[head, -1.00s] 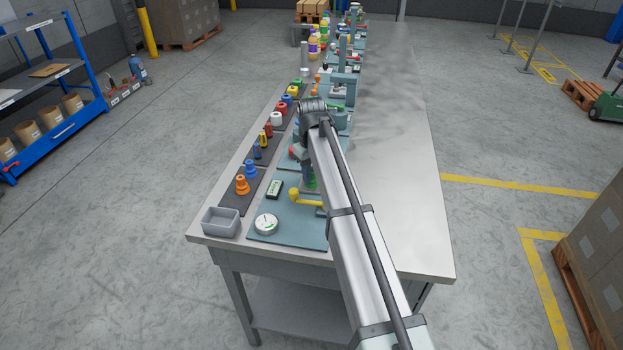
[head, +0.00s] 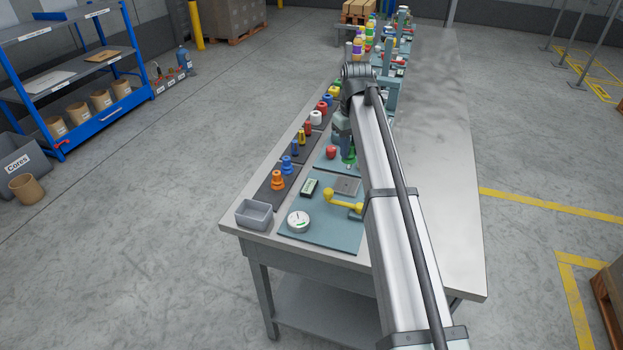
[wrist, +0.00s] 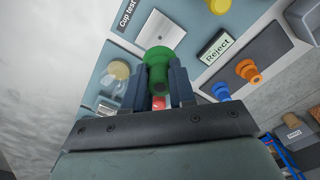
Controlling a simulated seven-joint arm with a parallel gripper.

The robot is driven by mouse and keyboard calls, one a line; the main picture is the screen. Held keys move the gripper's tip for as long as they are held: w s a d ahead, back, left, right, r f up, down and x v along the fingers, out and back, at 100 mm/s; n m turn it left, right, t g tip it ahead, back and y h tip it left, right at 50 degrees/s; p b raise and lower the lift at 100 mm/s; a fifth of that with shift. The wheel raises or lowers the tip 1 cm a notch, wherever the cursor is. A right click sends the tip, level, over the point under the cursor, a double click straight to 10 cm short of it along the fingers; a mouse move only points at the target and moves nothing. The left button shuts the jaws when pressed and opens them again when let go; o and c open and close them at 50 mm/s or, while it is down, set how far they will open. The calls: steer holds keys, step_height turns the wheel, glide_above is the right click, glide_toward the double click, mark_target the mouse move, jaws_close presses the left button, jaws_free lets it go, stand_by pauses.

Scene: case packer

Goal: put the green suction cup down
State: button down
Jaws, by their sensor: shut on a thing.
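My gripper (wrist: 160,88) is shut on the green suction cup (wrist: 160,62), which sits between its two dark blue fingers in the wrist view. In the head view the green cup (head: 351,158) shows small under my gripper, partly hidden by my arm. An orange suction cup (head: 278,180) and a blue one (head: 287,165) stand on the dark strip to the left. They also show at the right of the wrist view.
A grey bin (head: 254,214), a round gauge (head: 298,221), a "Reject" label block (wrist: 216,46), a grey plate (head: 347,186) and a yellow-knobbed lever (head: 342,200) occupy the near end. A red knob (head: 331,152) stands close to my gripper. The bench's right side is clear.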

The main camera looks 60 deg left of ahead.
steer(key=shift+s+r, duration=0.15)
steer(key=shift+r, duration=0.05)
steer(key=s+a+n, duration=0.2)
steer(key=s+a, duration=0.2)
steer(key=s, duration=1.2)
glide_above(253, 208)
steer(key=d, duration=0.2)
steer(key=shift+s+d+f+m, duration=0.1)
steer(key=shift+d+f+m, duration=0.1)
steer(key=shift+f+m, duration=1.25)
steer(key=shift+s+d+f+m, duration=0.2)
steer(key=shift+f+m, duration=0.5)
steer(key=shift+f, duration=1.5)
steer(key=shift+s+d+f+m, duration=0.1)
steer(key=shift+d+f+m, duration=0.15)
steer(key=shift+f+m, duration=1.2)
steer(key=shift+f+n, duration=0.4)
steer(key=shift+f, duration=0.15)
steer(key=c, duration=0.9)
jaws_free()
steer(key=shift+c, duration=0.2)
steer(key=shift+r, duration=0.1)
step_height(253, 208, up, 12)
